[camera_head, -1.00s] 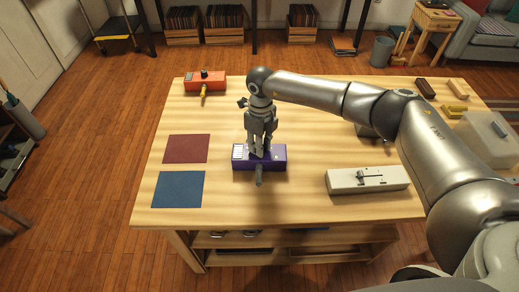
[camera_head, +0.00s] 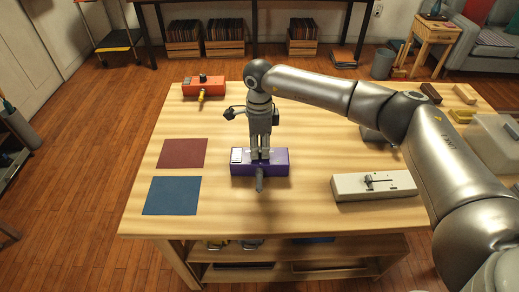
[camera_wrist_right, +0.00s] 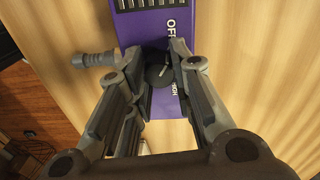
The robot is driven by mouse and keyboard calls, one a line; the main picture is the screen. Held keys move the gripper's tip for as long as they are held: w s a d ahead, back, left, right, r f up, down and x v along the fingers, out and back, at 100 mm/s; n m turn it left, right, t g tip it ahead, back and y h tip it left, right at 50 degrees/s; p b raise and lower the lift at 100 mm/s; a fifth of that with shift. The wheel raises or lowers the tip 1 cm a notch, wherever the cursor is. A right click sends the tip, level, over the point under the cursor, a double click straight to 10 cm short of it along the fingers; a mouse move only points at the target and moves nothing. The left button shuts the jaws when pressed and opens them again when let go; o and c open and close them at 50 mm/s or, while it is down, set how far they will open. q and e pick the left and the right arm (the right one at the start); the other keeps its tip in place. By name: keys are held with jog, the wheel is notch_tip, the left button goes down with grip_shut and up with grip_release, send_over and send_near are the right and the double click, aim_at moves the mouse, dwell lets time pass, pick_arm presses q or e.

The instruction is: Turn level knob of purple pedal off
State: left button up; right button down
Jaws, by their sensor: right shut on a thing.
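The purple pedal (camera_head: 278,167) lies near the middle of the table, with a grey plug on its front side. My right gripper (camera_head: 260,158) points down onto its top. In the right wrist view the purple pedal (camera_wrist_right: 140,28) shows a round dark knob (camera_wrist_right: 157,73) with a light mark, between the printed words OFF and HIGH. The fingers of my right gripper (camera_wrist_right: 159,60) stand on either side of the knob and are shut on it. The fingers partly hide the knob and the lettering. In the head view the knob is hidden. My left gripper is not in view.
A white box with a lever (camera_head: 350,190) lies to the right of the pedal. A dark red mat (camera_head: 183,153) and a blue mat (camera_head: 172,196) lie to the left. An orange pedal (camera_head: 216,81) stands at the back left.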

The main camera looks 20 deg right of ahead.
dwell(0.3)
jog(key=c, duration=1.2)
grip_release()
jog(key=shift+c, duration=0.2)
notch_tip(320, 180, up, 12)
jog(key=shift+w, duration=0.2)
